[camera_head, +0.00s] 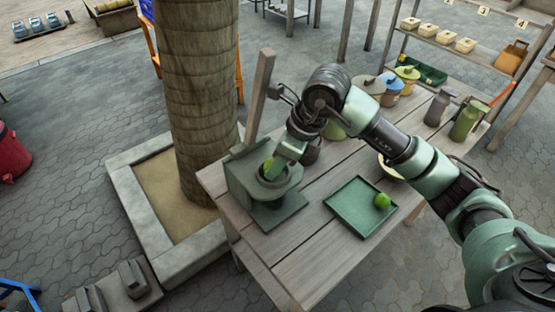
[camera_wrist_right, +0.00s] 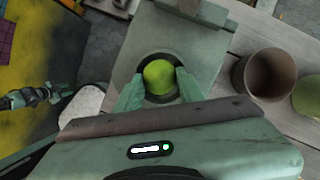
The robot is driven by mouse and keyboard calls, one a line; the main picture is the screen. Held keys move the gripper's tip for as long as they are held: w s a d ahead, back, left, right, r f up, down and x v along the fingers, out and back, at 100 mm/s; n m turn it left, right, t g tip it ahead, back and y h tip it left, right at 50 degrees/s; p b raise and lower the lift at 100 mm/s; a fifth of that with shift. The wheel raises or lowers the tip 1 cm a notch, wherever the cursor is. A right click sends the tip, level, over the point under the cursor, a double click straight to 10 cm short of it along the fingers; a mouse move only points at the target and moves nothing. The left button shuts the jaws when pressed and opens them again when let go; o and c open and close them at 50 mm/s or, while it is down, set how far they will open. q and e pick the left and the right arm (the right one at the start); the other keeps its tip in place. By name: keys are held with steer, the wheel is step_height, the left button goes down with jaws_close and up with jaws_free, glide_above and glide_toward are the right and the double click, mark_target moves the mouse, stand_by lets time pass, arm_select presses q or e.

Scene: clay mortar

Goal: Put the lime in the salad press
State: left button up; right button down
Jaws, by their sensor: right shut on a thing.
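The green salad press (camera_head: 250,190) stands at the left end of the wooden table, with a round dark opening (camera_wrist_right: 146,62) in its top. My right gripper (camera_head: 280,164) is over the press, shut on a lime (camera_wrist_right: 159,77). In the right wrist view the lime sits between the two fingers, over the opening; how far it is inside is hard to tell. In the head view only a small part of this lime (camera_head: 268,164) shows by the fingertips. Another lime (camera_head: 382,201) lies on a green tray (camera_head: 350,212).
A brown mug (camera_wrist_right: 265,73) stands close beside the press. Lidded pots (camera_head: 368,85) and bottles (camera_head: 464,122) stand at the table's far end. A tree trunk (camera_head: 195,90) in a stone planter is just left of the table. The table front is clear.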

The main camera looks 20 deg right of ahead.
steer(key=shift+d, duration=0.1)
steer(key=shift+f, duration=0.15)
steer(key=c, duration=0.9)
jaws_free()
steer(key=shift+r, duration=0.35)
steer(key=v, duration=1.1)
steer(key=shift+s+d+r+b, duration=0.2)
steer(key=shift+r+b, duration=0.1)
steer(key=shift+b, duration=0.1)
steer(key=shift+f, duration=0.1)
